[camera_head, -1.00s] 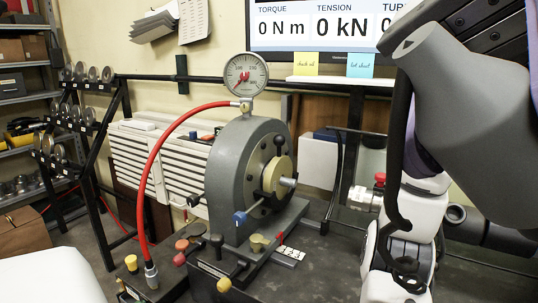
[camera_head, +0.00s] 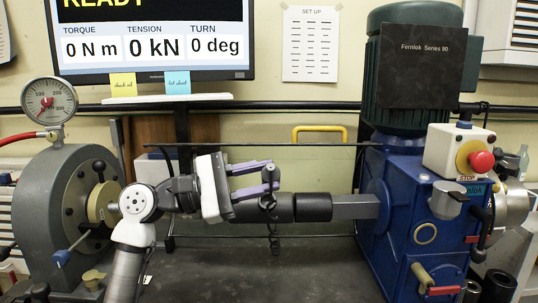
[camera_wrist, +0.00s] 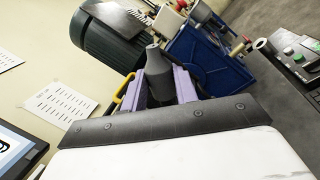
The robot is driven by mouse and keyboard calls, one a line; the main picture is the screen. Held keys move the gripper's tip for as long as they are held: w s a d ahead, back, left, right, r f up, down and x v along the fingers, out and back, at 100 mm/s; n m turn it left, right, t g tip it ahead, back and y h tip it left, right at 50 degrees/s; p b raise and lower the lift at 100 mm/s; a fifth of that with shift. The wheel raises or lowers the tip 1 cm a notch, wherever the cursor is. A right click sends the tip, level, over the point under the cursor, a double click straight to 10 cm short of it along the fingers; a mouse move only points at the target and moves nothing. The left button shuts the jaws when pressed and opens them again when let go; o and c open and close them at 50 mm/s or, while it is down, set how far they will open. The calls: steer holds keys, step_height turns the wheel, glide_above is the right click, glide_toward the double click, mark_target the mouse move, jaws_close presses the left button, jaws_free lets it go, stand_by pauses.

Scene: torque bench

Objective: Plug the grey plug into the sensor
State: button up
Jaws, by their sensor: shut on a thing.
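My gripper (camera_head: 272,178) is in the middle of the head view, reaching right with its purple fingers. In the wrist view (camera_wrist: 160,88) the fingers are shut on a dark grey tapered piece, which looks like the grey plug (camera_wrist: 157,72). In the head view the plug is hard to tell apart from the dark parts at the fingertips. A black cylinder (camera_head: 313,207) on a grey square shaft (camera_head: 355,206) runs left from the blue machine and may be the sensor. It overlaps the fingertips; contact cannot be told. No sensor socket shows clearly.
The blue machine (camera_head: 400,225) with a green motor (camera_head: 412,75) and red stop button (camera_head: 481,160) stands at right. A grey round housing (camera_head: 55,215) with a gauge (camera_head: 49,101) stands at left. A thin dark rod (camera_head: 330,143) crosses behind my gripper.

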steer(key=shift+w+a+f+t, duration=0.25)
steer(key=shift+w+f+t, duration=0.05)
steer(key=shift+f, duration=0.1)
steer(key=shift+f+b, duration=0.25)
steer(key=shift+b, duration=0.5)
steer(key=shift+w+a+f+b, duration=0.1)
steer(key=shift+w+f+b, duration=1.35)
steer(key=shift+w+f, duration=0.55)
steer(key=shift+w+r, duration=0.1)
steer(key=shift+r, duration=0.05)
steer(key=shift+b, duration=1.25)
steer(key=shift+w+f+b, duration=0.9)
steer(key=shift+f, duration=0.15)
stand_by(0.3)
steer(key=shift+s, duration=0.15)
steer(key=shift+s+d+r, duration=0.2)
steer(key=shift+s+r, duration=0.05)
steer(key=shift+r, duration=0.1)
steer(key=shift+s+a+b, duration=0.15)
steer(key=shift+s+b, duration=0.05)
steer(key=shift+b, duration=0.65)
stand_by(0.7)
